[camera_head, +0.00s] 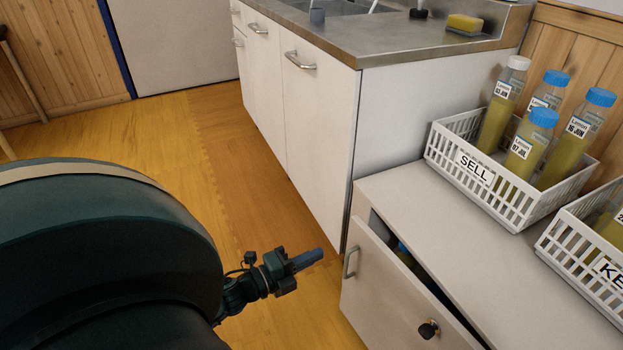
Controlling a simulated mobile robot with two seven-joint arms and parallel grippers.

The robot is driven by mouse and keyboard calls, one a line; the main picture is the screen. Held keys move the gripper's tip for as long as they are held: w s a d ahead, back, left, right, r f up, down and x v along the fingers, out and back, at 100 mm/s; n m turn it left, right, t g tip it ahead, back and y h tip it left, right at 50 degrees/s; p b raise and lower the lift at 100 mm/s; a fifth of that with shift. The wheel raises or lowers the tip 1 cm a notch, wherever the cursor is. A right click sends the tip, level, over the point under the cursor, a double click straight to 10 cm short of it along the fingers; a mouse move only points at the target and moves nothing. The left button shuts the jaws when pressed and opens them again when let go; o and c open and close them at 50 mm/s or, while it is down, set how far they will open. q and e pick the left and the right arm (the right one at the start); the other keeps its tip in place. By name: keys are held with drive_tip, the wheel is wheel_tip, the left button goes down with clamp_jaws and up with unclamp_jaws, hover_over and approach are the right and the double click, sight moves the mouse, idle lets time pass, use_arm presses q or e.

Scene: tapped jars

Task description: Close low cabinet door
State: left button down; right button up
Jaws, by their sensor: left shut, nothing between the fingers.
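The low cabinet door (385,290) is a pale panel at the lower right, standing ajar from its white cabinet (440,215). It has a metal bar handle (350,262) near its left edge and a dark round knob (429,329) lower down. A dark gap shows behind its top edge, with something bluish inside that I cannot make out. My left gripper (308,260) is shut and empty, a little left of the door's handle edge and apart from it in the picture. My right gripper is not in view.
A white basket labelled SELL (475,168) with several bottles stands on the low cabinet, beside a second basket (580,250). A taller counter (385,42) with white doors and a sponge (464,24) stands behind. Wooden floor (190,140) is clear to the left.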

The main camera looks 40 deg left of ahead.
sight(362, 232)
use_arm(q)
drive_tip(key=b+x, duration=0.2)
drive_tip(key=x, duration=0.9)
drive_tip(key=shift+w, duration=0.1)
